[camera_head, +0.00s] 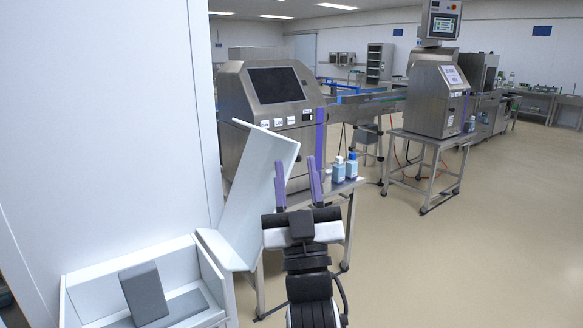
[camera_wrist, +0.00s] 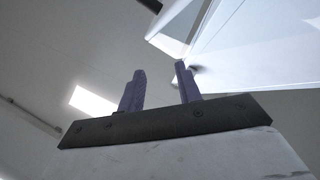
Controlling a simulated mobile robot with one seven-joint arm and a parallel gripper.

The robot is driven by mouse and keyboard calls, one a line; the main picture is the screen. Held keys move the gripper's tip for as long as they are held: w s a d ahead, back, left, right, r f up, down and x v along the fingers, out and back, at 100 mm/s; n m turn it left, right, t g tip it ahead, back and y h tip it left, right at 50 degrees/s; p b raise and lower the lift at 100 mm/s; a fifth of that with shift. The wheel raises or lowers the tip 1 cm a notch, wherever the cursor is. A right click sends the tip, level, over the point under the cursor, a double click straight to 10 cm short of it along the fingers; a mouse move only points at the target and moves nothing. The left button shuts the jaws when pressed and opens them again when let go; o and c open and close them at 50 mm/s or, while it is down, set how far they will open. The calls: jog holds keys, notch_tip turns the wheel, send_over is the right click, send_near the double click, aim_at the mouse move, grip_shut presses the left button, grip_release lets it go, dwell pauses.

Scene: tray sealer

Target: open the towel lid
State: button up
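The towel lid (camera_head: 262,170) is a white panel with raised edges. It stands steeply tilted at the right side of a white box (camera_head: 93,275), with the box's inside uncovered. A grey block (camera_head: 145,292) leans inside the box, beside a flat grey piece (camera_head: 187,305). My gripper (camera_head: 297,178) points up just right of the lid, its two purple fingers apart with nothing visible between them. The left finger overlaps the lid's right edge in the head view; whether it touches is unclear. In the wrist view, a white panel (camera_wrist: 250,45), likely the lid, lies beyond the fingers (camera_wrist: 159,78).
A steel machine (camera_head: 272,95) with a dark screen stands behind the lid. Blue-labelled bottles (camera_head: 345,168) sit on a metal table right of my gripper. A white wall (camera_head: 105,120) rises behind the box. The floor (camera_head: 460,255) at right is clear.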

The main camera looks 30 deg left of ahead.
jog(key=w+f+n+g+b, duration=0.25)
jog(key=w+n+g, duration=0.2)
jog(key=w, duration=0.25)
jog(key=w+f+n+g+b, duration=0.1)
jog(key=w+f+n+g, duration=0.3)
jog(key=w, duration=0.3)
jog(key=s+d+r+n+g+y+b, duration=0.2)
jog(key=s+d+r+n+g, duration=0.15)
jog(key=n+g, duration=0.75)
jog(key=shift+m+g, duration=0.25)
jog(key=shift+m, duration=0.4)
jog(key=p+x, duration=0.1)
jog(key=x, duration=0.3)
jog(key=p+x, duration=0.1)
jog(key=x, duration=0.2)
jog(key=f+p+x, duration=0.1)
jog(key=p+x, duration=0.1)
jog(key=x, duration=0.2)
jog(key=shift+s+a, duration=0.1)
jog(key=shift+a, duration=1.05)
jog(key=shift+c, duration=0.2)
grip_shut()
